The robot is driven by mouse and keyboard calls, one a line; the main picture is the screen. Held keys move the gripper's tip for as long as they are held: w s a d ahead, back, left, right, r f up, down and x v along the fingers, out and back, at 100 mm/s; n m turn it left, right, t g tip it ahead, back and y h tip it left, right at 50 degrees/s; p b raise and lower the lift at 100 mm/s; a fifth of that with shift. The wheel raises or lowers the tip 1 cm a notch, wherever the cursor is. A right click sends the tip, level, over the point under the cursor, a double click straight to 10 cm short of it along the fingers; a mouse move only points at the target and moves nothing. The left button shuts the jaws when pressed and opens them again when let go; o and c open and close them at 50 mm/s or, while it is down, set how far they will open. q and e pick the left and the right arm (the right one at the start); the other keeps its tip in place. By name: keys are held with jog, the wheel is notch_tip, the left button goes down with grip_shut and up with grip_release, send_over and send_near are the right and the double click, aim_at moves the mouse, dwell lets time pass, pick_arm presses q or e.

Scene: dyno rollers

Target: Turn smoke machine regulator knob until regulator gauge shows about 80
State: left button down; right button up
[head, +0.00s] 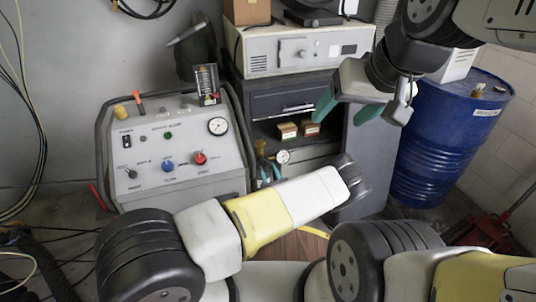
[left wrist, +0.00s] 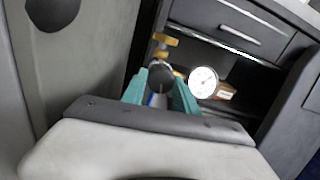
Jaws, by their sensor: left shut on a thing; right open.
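The regulator gauge (left wrist: 203,82) has a round white dial. It faces the left wrist camera beside the regulator's dark round knob (left wrist: 160,78). Its needle and reading are too small to tell. My left gripper (left wrist: 158,92) is shut on the knob, with teal fingers on either side of it. In the head view the gauge (head: 283,157) sits in front of the dark cabinet, and my left gripper (head: 267,170) is just left of it, partly hidden by my arm. My right gripper (head: 350,108) is open and empty, high before the cabinet's right side.
A grey control console (head: 185,175) with knobs and its own gauge (head: 218,126) stands left. The dark cabinet (head: 275,103) holds small boxes on its open shelf and a light machine (head: 300,50) on top. A blue drum (head: 450,135) stands right. A brass fitting (left wrist: 163,42) is beyond the knob.

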pick_arm(q)
jog(key=shift+f, duration=0.15)
jog(key=c, duration=0.9)
grip_release()
jog(key=shift+c, duration=0.2)
jog(key=shift+s, duration=0.1)
jog(key=v, duration=0.7)
jog(key=shift+s, duration=0.35)
jog(key=shift+d, duration=0.15)
